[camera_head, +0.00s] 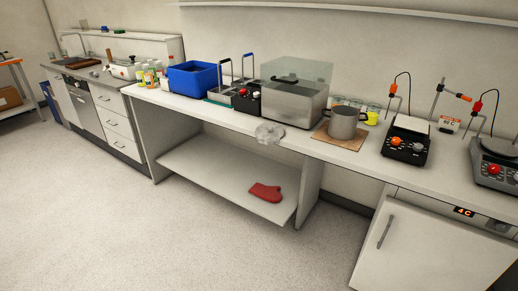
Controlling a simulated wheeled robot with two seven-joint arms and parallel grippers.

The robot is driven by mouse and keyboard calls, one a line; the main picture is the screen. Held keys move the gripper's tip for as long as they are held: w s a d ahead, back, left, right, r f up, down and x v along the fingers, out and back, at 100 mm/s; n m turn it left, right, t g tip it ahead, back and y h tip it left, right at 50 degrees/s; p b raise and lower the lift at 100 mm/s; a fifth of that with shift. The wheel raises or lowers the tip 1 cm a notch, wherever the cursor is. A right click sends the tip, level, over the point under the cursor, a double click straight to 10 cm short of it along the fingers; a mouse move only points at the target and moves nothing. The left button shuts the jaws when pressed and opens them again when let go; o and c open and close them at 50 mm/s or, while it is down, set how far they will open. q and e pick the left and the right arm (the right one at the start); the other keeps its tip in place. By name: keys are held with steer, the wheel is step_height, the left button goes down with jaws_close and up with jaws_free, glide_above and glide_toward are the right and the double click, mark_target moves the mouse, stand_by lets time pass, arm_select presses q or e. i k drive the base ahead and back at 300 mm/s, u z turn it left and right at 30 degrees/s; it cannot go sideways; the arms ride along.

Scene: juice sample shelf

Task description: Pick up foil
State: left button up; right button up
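A crumpled, silvery-grey lump that looks like the foil (269,132) lies at the front edge of the white counter, in front of the steel water bath. It is small in this view, so its exact shape is hard to tell. Nothing is touching it from above. Neither of my grippers shows in the head view.
The steel bath (292,104) with a raised clear lid stands behind the lump. A steel pot (344,122) on a brown board is to its right, a blue bin (193,78) to its left. A red mitt (265,192) lies on the lower shelf (215,176). The floor (120,230) in front is clear.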

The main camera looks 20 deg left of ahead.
mark_target(268, 134)
steer(key=u, duration=1.3)
steer(key=i, duration=1.7)
steer(key=z, duration=0.85)
steer(key=i, duration=0.9)
steer(key=z, duration=0.9)
